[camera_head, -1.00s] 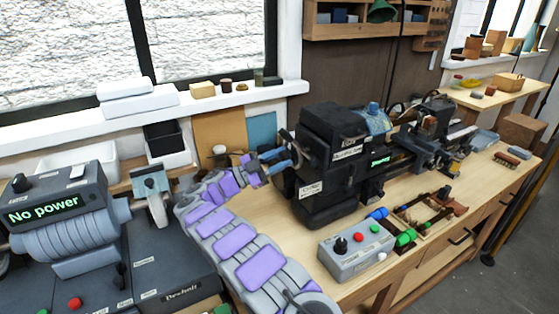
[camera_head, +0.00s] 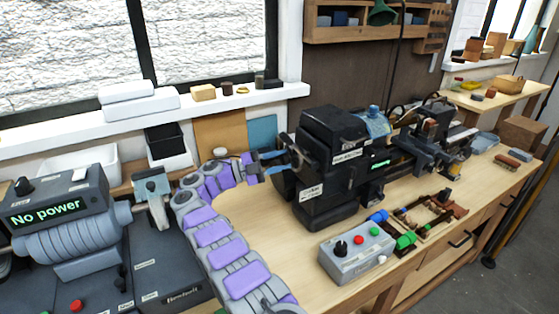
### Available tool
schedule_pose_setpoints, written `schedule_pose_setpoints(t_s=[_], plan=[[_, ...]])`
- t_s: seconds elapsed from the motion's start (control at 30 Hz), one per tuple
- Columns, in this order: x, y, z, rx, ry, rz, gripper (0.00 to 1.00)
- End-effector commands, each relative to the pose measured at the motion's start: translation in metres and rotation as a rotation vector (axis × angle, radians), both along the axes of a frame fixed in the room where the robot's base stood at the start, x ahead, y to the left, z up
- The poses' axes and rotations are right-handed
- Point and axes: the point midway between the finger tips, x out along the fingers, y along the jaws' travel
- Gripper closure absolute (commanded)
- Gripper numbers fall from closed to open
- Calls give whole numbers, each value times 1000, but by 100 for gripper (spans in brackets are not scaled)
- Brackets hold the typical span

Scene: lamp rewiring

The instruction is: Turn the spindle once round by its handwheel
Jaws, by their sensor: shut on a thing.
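The black lathe (camera_head: 330,160) stands on the wooden bench, with its headstock at the near left end. The dark handwheel (camera_head: 297,154) is at the left end of the headstock and shows only in part. My gripper (camera_head: 279,159), with blue fingers, reaches it from the left and is shut on its rim. The exact contact is small and hard to make out. The spindle itself is hidden inside the headstock.
A grey control box (camera_head: 355,252) with coloured buttons stands in front of the lathe. A wooden frame with green and blue parts (camera_head: 425,222) lies to its right. A grey machine reading "No power" (camera_head: 60,215) stands at left. Bare bench (camera_head: 265,212) lies below the gripper.

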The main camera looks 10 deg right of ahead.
Motion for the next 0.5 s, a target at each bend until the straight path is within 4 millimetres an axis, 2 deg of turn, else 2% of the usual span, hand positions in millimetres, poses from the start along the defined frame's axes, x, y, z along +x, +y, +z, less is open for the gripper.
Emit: schedule_pose_setpoints(t_s=[0.13,0.5], plan=[[3,3,5,13,-48,11,96],[2,3,4,34,-114,9,96]])
